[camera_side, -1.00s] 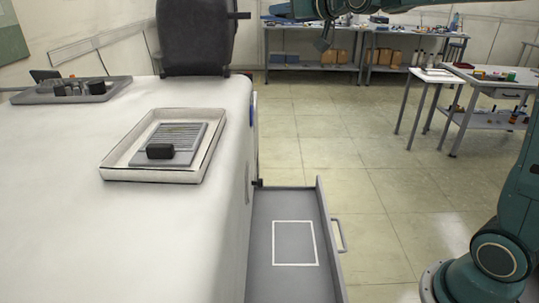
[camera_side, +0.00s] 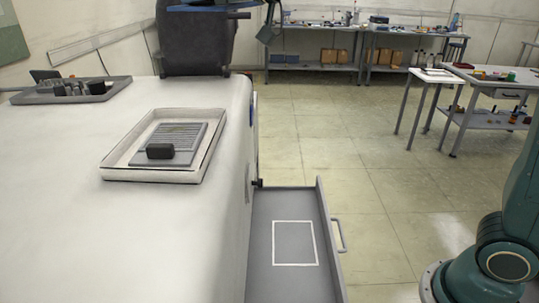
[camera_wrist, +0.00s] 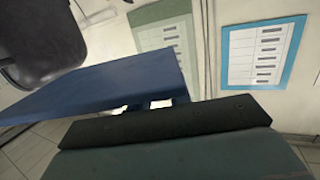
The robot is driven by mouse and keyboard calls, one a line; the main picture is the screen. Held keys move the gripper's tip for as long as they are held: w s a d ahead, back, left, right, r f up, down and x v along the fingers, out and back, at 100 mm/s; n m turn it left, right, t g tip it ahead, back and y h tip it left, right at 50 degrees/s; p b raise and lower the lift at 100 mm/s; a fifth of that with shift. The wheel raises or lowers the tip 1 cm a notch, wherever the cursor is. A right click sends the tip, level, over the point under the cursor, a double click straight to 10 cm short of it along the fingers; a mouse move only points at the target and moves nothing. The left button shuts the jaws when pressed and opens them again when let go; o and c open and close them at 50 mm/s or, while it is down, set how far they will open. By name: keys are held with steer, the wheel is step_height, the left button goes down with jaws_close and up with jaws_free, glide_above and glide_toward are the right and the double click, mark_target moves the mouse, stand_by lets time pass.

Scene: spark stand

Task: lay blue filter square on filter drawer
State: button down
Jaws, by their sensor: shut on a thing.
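A flat blue filter square (camera_wrist: 90,95) crosses the left and middle of the wrist view, tilted in the picture. My gripper (camera_wrist: 152,105) is shut on its near edge; the jaws are mostly hidden behind a dark bar. In the side view my gripper (camera_side: 268,32) is high at the top edge, right of the dark chair back, partly out of frame.
A shallow white tray (camera_side: 150,175) with a grey ribbed plate and black block stands on the bench (camera_side: 60,200). A dark tray (camera_side: 90,97) of small parts is at its far left. Open floor lies right of the drawer.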

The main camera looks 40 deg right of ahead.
steer(key=s+a+n+g+y, duration=0.25)
steer(key=s+a, duration=0.25)
steer(key=a, duration=0.4)
steer(key=s+a+n+g+y, duration=0.1)
steer(key=s+a+n+y, duration=0.2)
steer(key=a, duration=0.6)
steer(key=n+g+y, duration=0.3)
steer(key=g, duration=0.2)
glide_above(103, 292)
steer(key=s, duration=0.2)
step_height(103, 292, down, 4)
steer(key=shift+s+d+f, duration=0.1)
steer(key=shift+s+f, duration=0.1)
steer(key=shift+f, duration=0.35)
step_height(103, 292, down, 16)
steer(key=shift+r, duration=0.15)
steer(key=shift+f, duration=2.1)
steer(key=shift+f, duration=0.1)
